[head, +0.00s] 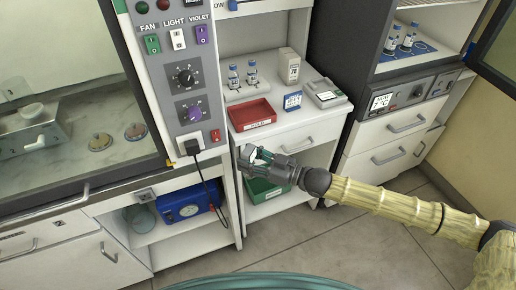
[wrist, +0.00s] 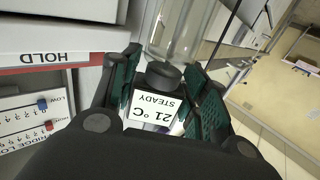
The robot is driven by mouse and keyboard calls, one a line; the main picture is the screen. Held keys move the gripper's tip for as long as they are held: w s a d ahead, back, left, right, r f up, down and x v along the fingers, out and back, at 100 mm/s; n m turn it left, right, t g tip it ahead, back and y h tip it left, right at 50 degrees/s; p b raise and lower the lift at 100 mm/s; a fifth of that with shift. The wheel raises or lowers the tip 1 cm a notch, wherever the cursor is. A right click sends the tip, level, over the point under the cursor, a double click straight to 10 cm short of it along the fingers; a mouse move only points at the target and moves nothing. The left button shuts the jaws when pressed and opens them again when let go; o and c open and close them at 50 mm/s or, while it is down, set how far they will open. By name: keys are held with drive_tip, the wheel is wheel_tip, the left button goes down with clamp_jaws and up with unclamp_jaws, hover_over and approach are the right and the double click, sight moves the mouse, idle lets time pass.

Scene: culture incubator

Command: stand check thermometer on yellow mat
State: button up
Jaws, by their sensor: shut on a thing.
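My gripper (head: 262,158) is shut on the check thermometer, in front of the white counter's drawer, just below the red tray. In the wrist view the check thermometer (wrist: 153,109) sits between the green finger pads of my gripper (wrist: 165,88). It has a white label reading "21 °C STEADY", upside down in that view, and a dark round cap. In the head view it is small and partly hidden by the fingers. No yellow mat shows in either view.
The counter holds a red tray (head: 251,114), bottles on a rack (head: 243,92), a blue-edged card (head: 292,101), a white box (head: 289,65) and a grey device (head: 327,93). A green bin (head: 263,190) is below. At right, the open incubator has bottles on a blue mat (head: 416,48).

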drive_tip(key=s+a+n+g+y, duration=0.1)
drive_tip(key=s+a+n+g, duration=0.1)
drive_tip(key=s+a, duration=0.4)
drive_tip(key=shift+a+r+g, duration=0.15)
drive_tip(key=shift+a+g, duration=0.45)
drive_tip(key=shift+a, duration=0.3)
